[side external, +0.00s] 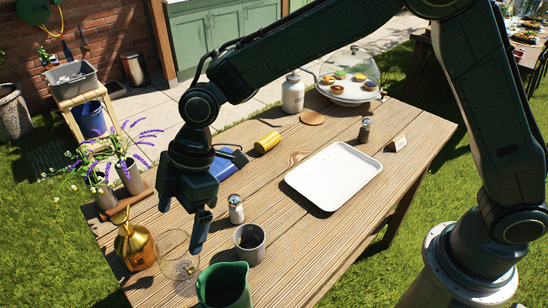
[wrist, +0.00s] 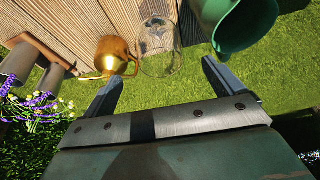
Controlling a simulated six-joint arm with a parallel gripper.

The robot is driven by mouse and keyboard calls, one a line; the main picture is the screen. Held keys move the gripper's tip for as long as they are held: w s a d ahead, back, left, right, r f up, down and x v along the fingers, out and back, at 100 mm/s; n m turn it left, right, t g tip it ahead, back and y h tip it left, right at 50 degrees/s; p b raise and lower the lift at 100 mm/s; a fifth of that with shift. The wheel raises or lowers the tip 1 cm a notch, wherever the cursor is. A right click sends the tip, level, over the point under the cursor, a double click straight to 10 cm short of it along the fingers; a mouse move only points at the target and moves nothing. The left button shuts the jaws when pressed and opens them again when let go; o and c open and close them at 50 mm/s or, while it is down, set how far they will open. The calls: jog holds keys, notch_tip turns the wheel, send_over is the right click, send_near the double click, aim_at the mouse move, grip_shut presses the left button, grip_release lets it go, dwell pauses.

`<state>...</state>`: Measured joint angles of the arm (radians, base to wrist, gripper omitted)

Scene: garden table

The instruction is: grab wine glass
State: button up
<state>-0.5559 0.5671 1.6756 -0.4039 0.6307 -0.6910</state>
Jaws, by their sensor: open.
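The clear wine glass (side external: 176,246) is at the near left end of the wooden table in the side view, hard to make out against the wood. In the wrist view, the wine glass (wrist: 160,62) lies ahead of the gap between my fingers, apart from both. My gripper (side external: 201,228) points down, above and slightly right of the glass in the side view. Its two fingers are spread and empty in the wrist view (wrist: 160,82).
A brass watering can (side external: 134,246) stands left of the glass and a green pitcher (side external: 224,287) right of it. A metal cup (side external: 250,246) and a shaker (side external: 236,210) are close by. A white tray (side external: 334,205) lies mid-table. Flower pots (side external: 130,176) stand on the left edge.

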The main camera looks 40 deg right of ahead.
aim_at(177, 236)
jog(key=shift+x, duration=2.1)
jog(key=shift+x, duration=2.6)
jog(key=c, duration=1.4)
jog(key=shift+r, duration=0.25)
notch_tip(177, 236, up, 20)
jog(key=shift+f, duration=0.2)
